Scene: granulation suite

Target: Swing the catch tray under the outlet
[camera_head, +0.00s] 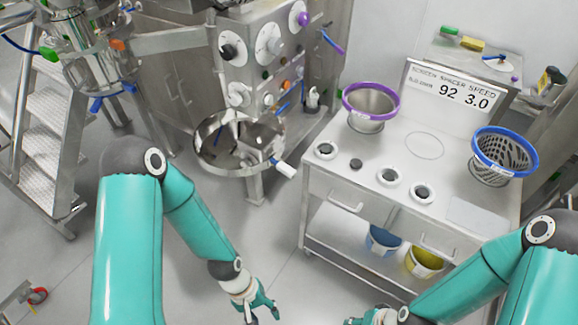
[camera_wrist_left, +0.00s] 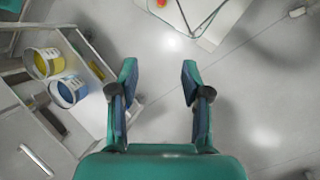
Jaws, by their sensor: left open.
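The catch tray (camera_head: 210,152) is a round, shallow steel pan on the front of the steel machine, below its dial panel. A white-gripped handle (camera_head: 284,169) sticks out from its right front side. A white fitting (camera_head: 238,95) on the panel sits above the tray; I cannot tell whether it is the outlet. My left gripper (camera_head: 262,312) is low in the head view, below and apart from the handle. The left wrist view shows its two fingers (camera_wrist_left: 160,78) spread with nothing between them. My right gripper (camera_head: 362,319) is mostly cut off at the bottom edge.
A steel bench (camera_head: 322,177) on the right carries a purple-rimmed bowl (camera_head: 372,104), a blue-rimmed sieve (camera_head: 502,158) and a display (camera_head: 452,94). Blue (camera_head: 383,242) and yellow (camera_head: 425,262) buckets stand on its lower shelf. Steps (camera_head: 48,140) are at left. Floor between is clear.

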